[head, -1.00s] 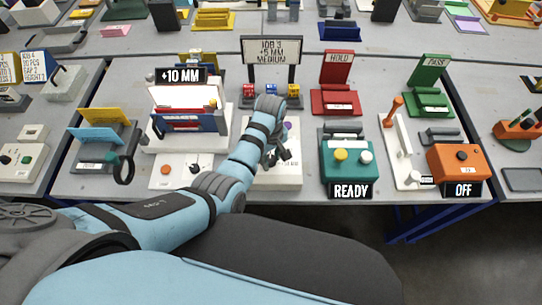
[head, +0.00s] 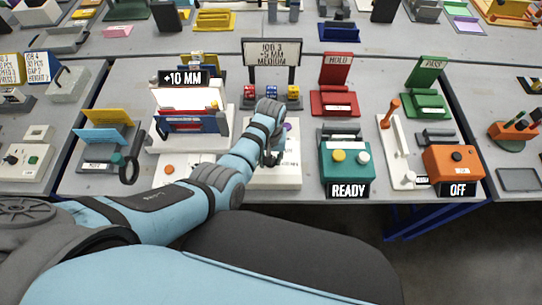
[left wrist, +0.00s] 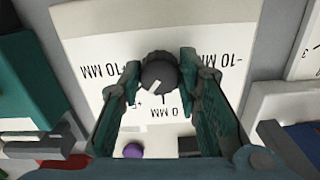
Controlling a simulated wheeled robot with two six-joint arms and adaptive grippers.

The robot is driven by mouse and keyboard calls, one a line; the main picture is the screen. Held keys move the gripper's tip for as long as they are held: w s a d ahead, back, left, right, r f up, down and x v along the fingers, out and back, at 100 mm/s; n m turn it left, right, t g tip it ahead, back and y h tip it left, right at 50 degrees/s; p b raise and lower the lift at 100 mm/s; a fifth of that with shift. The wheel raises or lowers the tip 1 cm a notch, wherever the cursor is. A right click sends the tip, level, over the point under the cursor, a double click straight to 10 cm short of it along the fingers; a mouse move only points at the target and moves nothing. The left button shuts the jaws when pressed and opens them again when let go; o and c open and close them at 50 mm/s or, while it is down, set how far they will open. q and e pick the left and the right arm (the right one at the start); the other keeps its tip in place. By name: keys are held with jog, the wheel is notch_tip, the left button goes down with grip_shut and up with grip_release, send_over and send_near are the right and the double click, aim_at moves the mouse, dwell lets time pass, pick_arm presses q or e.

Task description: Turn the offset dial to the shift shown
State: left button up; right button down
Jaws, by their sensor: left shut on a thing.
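The offset dial (left wrist: 157,63) is a black knob with a white pointer mark. It stands on a white panel (left wrist: 95,30) printed +10 MM, 0 MM and -10 MM, upside down in the left wrist view. The pointer slants down-left, roughly toward the partly hidden +5 label. My left gripper (left wrist: 161,76) is shut on the dial, one finger on each side. In the head view it (head: 270,157) covers the dial on the white panel (head: 272,180). The display (head: 184,78) reads +10 MM.
A purple button (left wrist: 133,151) sits on the panel near the left finger. A green READY box (head: 346,165) stands to the right, then an orange OFF box (head: 455,162). The plotter (head: 187,115) stands behind to the left.

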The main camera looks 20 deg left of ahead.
pick_arm(q)
jog(key=m, duration=0.5)
jog(key=shift+m, duration=0.3)
jog(key=m, duration=0.4)
jog(key=shift+w+m, duration=0.1)
jog(key=shift+m, duration=0.2)
jog(key=o, duration=1.1)
jog(key=shift+o, duration=0.2)
notch_tip(320, 180, up, 12)
jog(key=shift+a, duration=0.1)
